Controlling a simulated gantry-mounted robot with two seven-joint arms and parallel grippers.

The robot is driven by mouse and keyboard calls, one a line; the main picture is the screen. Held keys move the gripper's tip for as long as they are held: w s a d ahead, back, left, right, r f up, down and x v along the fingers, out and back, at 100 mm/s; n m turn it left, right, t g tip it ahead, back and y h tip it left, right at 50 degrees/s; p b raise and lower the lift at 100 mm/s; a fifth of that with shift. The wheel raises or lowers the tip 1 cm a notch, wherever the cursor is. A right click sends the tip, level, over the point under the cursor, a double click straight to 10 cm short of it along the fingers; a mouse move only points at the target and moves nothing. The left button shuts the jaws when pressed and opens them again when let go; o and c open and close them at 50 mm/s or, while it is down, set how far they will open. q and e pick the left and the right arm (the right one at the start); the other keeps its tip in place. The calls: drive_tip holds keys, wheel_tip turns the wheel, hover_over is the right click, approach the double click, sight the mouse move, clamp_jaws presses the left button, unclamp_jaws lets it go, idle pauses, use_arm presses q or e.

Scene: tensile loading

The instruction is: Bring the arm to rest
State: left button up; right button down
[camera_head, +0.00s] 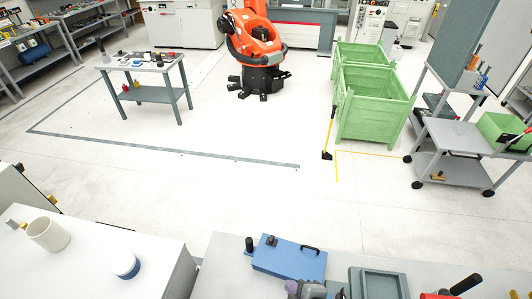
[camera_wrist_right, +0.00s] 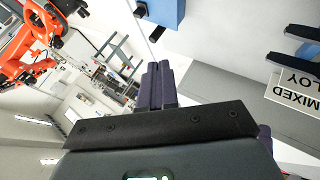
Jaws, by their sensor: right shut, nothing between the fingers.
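My right gripper (camera_head: 306,290) shows only in part at the bottom edge of the head view, just in front of the blue case (camera_head: 290,258). In the right wrist view its dark purple fingers (camera_wrist_right: 156,88) are together, with nothing between them. A part of the blue case (camera_wrist_right: 165,10) shows above the fingertips in that view, apart from them. My left gripper is in neither view.
A grey tray (camera_head: 378,284) lies right of the case on the grey bench. A white table (camera_head: 90,265) at left holds a white cup (camera_head: 48,234) and a blue-banded roll (camera_head: 125,265). Green crates (camera_head: 370,103) and an orange robot (camera_head: 254,40) stand beyond open floor.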

drive_tip(key=s+d+f+m+g+h, duration=0.2)
drive_tip(key=s+d+f+m, duration=0.1)
drive_tip(key=s+d+m, duration=0.35)
drive_tip(key=s+d+f+m+g+h, duration=0.25)
drive_tip(key=s+d+m, duration=0.25)
drive_tip(key=d+m, duration=0.3)
drive_tip(key=w+r+p+v, duration=0.1)
drive_tip(key=w+p+v, duration=0.2)
drive_tip(key=p+v, duration=1)
drive_tip(key=shift+s+d+r+y+p, duration=0.2)
drive_tip(key=shift+d+r+y+p, duration=0.15)
drive_tip(key=shift+d+p, duration=0.3)
drive_tip(key=shift+a, duration=0.1)
